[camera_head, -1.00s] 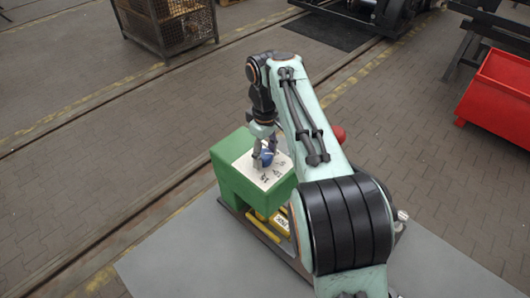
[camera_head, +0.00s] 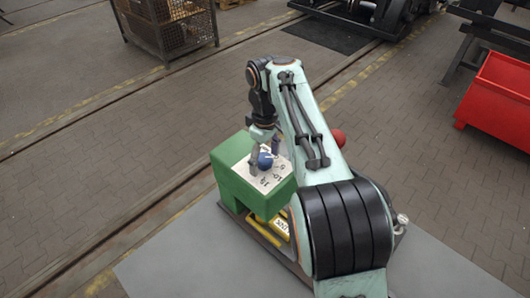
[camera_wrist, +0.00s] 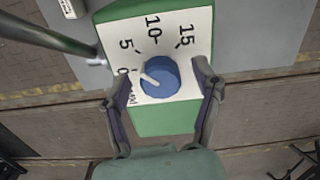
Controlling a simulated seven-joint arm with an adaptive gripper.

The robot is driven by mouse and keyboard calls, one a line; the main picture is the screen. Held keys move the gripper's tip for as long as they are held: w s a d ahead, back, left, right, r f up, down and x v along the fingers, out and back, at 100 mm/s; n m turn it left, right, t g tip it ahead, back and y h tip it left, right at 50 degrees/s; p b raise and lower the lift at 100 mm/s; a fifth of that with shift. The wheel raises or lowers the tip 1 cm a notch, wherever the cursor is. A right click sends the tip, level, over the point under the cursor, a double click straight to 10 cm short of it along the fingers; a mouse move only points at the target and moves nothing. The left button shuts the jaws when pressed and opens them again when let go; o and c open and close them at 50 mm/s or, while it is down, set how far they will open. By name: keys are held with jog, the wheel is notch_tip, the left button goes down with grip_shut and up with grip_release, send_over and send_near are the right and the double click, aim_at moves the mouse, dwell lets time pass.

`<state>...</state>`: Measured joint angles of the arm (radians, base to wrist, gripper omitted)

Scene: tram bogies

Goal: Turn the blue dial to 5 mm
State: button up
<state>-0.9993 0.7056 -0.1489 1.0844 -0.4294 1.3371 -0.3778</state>
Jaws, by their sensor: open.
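The blue dial (camera_wrist: 160,77) sits on a white scale plate (camera_wrist: 178,18) on top of a green block (camera_wrist: 165,120). Black marks 0, 5, 10 and 15 run around it in the wrist view. A white pointer on the dial points left, roughly toward the 0 side, below the 5; the exact reading is hard to tell. My gripper (camera_wrist: 160,80) is open, with one finger to each side of the dial and gaps visible between. In the head view, the dial (camera_head: 265,160) shows between the fingers of my gripper (camera_head: 266,158).
The green block (camera_head: 232,190) stands on a grey platform (camera_head: 170,255). A red bin (camera_head: 500,100) is at the right and a wire-mesh crate (camera_head: 170,25) at the upper left. Rails cross the paved floor behind. A dark rod crosses the upper left of the wrist view.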

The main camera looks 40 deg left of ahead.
aim_at(265, 157)
notch_tip(265, 157, up, 10)
jog(key=shift+w+a+r, duration=0.1)
jog(key=shift+r, duration=0.85)
